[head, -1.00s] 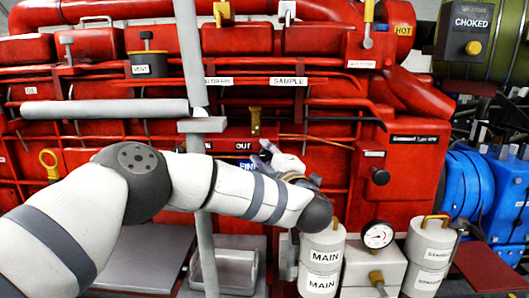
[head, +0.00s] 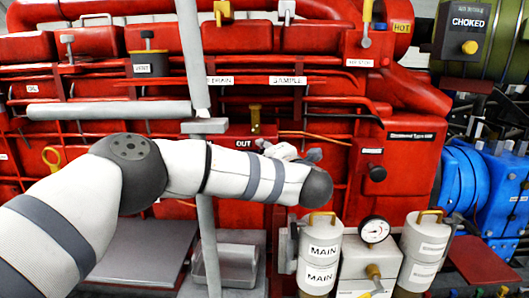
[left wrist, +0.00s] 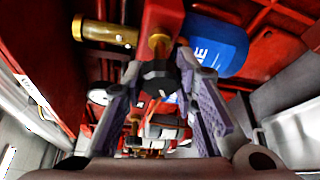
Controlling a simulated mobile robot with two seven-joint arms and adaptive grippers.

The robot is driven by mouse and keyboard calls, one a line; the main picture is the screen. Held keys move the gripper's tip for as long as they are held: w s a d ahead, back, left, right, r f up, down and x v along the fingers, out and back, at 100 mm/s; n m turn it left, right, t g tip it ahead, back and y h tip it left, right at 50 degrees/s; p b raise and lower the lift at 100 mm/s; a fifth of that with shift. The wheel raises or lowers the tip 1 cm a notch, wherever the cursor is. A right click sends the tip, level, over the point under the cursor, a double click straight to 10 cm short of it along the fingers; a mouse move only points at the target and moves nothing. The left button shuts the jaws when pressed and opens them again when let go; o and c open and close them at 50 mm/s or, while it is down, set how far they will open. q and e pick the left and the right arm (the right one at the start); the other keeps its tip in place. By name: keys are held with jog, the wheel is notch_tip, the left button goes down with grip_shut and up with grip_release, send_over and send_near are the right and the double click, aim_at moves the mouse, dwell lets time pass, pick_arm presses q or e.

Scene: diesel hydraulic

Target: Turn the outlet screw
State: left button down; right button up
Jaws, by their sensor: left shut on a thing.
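The left wrist view shows a black knob (left wrist: 158,82) on a brass stem (left wrist: 160,45) under a red body, which I take for the outlet screw. My left gripper (left wrist: 158,68) has its two purple-grey fingers on either side of this knob, shut on it. In the head view my left gripper (head: 287,151) is partly behind my own forearm, just right of the OUT label (head: 243,143). The knob itself is hidden there. My right gripper is not in view.
A brass fitting (head: 255,120) stands above the OUT label. A blue cylinder (left wrist: 218,46) and a brass cylinder (left wrist: 105,33) are close to the left fingers. MAIN canisters (head: 321,252) and a pressure gauge (head: 375,229) stand below right. A grey post (head: 207,240) rises left of the gripper.

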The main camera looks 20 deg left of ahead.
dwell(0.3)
pick_arm(q)
jog(key=c, duration=1.3)
grip_release()
jog(key=v, duration=1.2)
